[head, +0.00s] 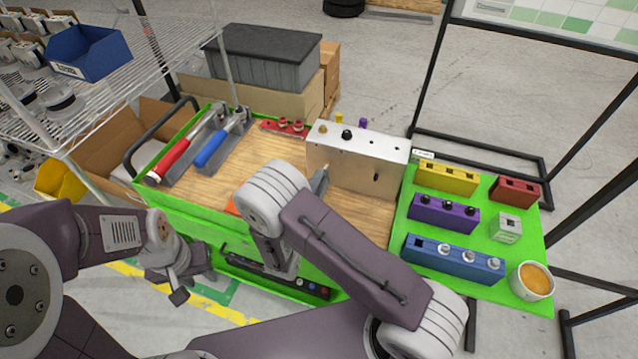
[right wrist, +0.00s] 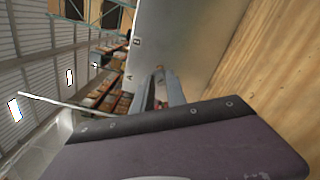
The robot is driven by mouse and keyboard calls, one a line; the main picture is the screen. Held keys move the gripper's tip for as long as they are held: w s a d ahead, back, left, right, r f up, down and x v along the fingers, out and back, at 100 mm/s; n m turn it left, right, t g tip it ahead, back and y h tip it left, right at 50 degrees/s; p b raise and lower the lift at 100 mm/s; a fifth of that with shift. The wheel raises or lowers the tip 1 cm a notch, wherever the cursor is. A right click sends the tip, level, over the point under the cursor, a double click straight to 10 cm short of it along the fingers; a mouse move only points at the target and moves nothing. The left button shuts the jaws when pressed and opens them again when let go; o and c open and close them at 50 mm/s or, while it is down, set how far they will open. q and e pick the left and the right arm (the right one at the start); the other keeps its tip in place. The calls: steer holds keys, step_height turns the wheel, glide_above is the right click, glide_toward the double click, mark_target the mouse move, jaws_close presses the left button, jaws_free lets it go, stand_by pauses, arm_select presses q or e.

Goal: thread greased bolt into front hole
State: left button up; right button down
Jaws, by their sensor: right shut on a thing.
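The metal fixture (head: 350,165) stands upright on the wooden worktop, with holes along its top and a dark hole (head: 376,177) in its front face. In the right wrist view its plate (right wrist: 190,40) carries the letters A and B. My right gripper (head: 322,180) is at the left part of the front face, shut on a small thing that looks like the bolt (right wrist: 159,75). Only its tip shows between the fingers; I cannot tell whether it touches the plate. My left gripper (head: 180,285) hangs before the green bench, away from the fixture; its finger gap is unclear.
A green panel (head: 465,231) on the right holds yellow (head: 447,178), purple (head: 443,213), blue (head: 452,259) and red (head: 515,191) blocks and a cup of orange grease (head: 532,280). Red-handled (head: 175,160) and blue-handled (head: 210,153) tools lie at the left of the worktop.

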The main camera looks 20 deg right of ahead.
steer(key=shift+w+d, duration=0.4)
steer(key=shift+w, duration=0.15)
stand_by(0.4)
steer(key=shift+w+d+b, duration=0.3)
steer(key=shift+w+d, duration=0.05)
steer(key=shift+w, duration=0.25)
steer(key=shift+d, duration=0.1)
steer(key=shift+r, duration=0.1)
